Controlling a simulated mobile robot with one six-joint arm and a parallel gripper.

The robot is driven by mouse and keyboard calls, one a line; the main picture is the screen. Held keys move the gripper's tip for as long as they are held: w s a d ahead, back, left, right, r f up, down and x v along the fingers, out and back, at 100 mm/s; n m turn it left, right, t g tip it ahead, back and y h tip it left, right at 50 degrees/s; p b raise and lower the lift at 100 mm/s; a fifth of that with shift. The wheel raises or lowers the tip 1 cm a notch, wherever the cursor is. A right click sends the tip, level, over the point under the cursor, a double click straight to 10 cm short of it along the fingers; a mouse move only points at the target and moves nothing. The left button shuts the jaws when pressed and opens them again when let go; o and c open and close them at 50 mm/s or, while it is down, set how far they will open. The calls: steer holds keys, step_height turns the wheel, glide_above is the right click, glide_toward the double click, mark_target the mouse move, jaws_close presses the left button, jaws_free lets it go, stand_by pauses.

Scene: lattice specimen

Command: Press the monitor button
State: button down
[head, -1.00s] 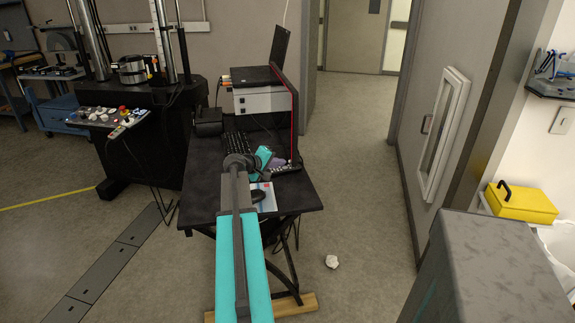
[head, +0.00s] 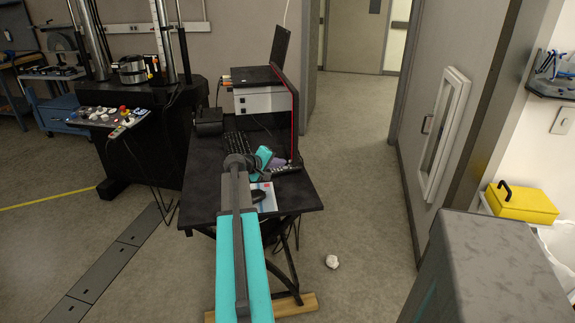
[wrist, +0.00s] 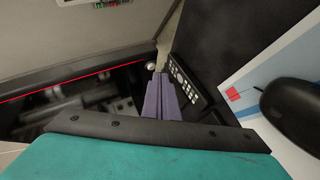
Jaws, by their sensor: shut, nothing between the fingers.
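The monitor (head: 295,120) stands nearly edge-on in the head view, with a red line along its edge. In the wrist view, its dark, reflective face (wrist: 85,105) and red line fill the left side. A small round knob (wrist: 150,66) shows at the end of its dark edge; I cannot tell for sure that it is the button. My gripper (wrist: 160,76) is shut and empty, its purple fingers pointing toward the knob, just short of it in the picture. Contact cannot be told. In the head view my gripper (head: 279,162) is small, low beside the monitor.
A black remote-like keypad (wrist: 184,80) lies close to the right of my fingers. A black mouse (wrist: 293,106) rests on a white, blue and red pad (wrist: 238,92). The keyboard (head: 236,143) and a white box (head: 259,101) share the black desk (head: 200,190).

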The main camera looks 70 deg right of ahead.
steer(key=shift+s+d, duration=0.2)
steer(key=shift+s, duration=0.15)
stand_by(0.5)
steer(key=shift+w+a+b, duration=0.15)
steer(key=shift+w+b, duration=0.05)
steer(key=shift+b, duration=0.2)
steer(key=shift+w+a, duration=0.1)
steer(key=shift+w, duration=0.1)
steer(key=shift+w+a+b, duration=0.3)
steer(key=shift+w+a, duration=0.15)
steer(key=shift+w, duration=0.4)
steer(key=shift+w+a+b, duration=0.3)
steer(key=shift+w+a, duration=0.2)
steer(key=shift+w, duration=0.4)
steer(key=shift+w+a+b, duration=0.3)
steer(key=shift+w+a, duration=0.15)
steer(key=shift+w, duration=0.4)
steer(key=shift+w, duration=0.15)
